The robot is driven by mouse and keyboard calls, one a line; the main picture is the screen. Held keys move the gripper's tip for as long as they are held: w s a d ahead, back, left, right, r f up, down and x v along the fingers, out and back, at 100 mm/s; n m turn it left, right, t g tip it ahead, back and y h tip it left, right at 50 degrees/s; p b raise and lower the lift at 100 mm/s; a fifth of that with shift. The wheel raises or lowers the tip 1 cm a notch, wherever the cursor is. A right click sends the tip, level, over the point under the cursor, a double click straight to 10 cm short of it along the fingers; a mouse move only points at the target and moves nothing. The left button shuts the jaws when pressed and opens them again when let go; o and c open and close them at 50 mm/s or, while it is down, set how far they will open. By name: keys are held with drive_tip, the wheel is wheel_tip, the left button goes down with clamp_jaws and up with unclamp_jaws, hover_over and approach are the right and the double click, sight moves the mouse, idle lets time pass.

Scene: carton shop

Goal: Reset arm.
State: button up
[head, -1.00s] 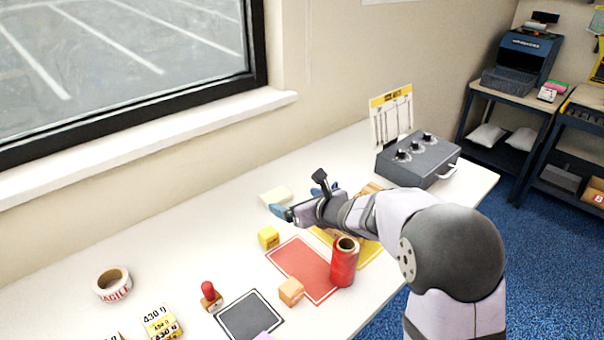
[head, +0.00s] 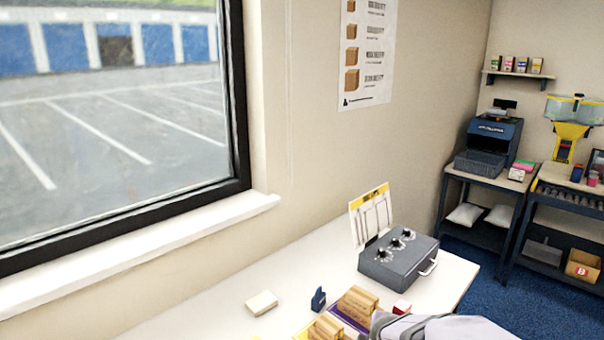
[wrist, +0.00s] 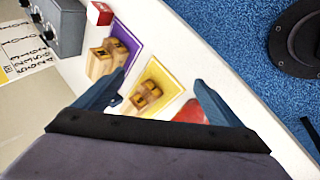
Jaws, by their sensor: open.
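My gripper (wrist: 160,82) is open and empty in the wrist view, its two blue fingers wide apart above the table. Below it, a wooden piece (wrist: 147,95) lies on a yellow mat (wrist: 172,78), and wooden pieces (wrist: 104,60) lie on a purple mat (wrist: 124,40). In the head view, part of my arm (head: 445,328) enters at the bottom edge, beside the wooden pieces (head: 357,300). A small dark blue piece (head: 318,299) stands left of them; I cannot tell whether it is one of my fingertips.
A grey box with knobs (head: 398,258) stands at the back of the white table (head: 452,276), with a yellow-topped card behind it. A red mat (wrist: 190,112) shows partly. A small red box (head: 402,307) and a pale block (head: 262,303) lie on the table.

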drive_tip(key=s+m+g+p, duration=0.3)
drive_tip(key=s+m+g, duration=0.3)
drive_tip(key=s+m, duration=0.8)
drive_tip(key=s, duration=0.7)
drive_tip(key=shift+a+f+m+y, duration=0.2)
drive_tip(key=shift+a+m+y, duration=0.1)
drive_tip(key=shift+m+y, duration=0.1)
